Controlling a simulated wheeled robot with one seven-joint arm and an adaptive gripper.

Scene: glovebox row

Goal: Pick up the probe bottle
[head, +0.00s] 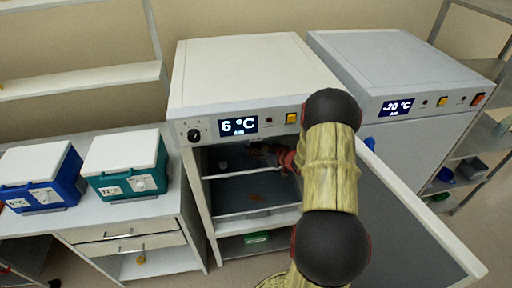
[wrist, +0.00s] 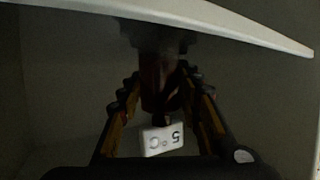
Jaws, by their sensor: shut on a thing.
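The probe bottle (wrist: 158,88), dark brown with a small white display tag reading 5 °C upside down, stands between the fingers of my gripper (wrist: 160,76) in the wrist view. The gripper is shut on it, with one finger on each side. In the head view my gripper (head: 264,150) reaches into the upper compartment of the open refrigerator (head: 250,73), whose display reads 6 °C. The bottle cannot be made out there in the dark. The wrist view is dim, and I cannot tell whether the bottle touches the shelf.
The refrigerator door (head: 405,215) stands open to the right, beside my arm. A closed -20 °C freezer (head: 400,62) stands right. A shelf edge (head: 250,213) lies below my gripper. Blue (head: 42,180) and teal (head: 124,168) cool boxes stand on the left counter.

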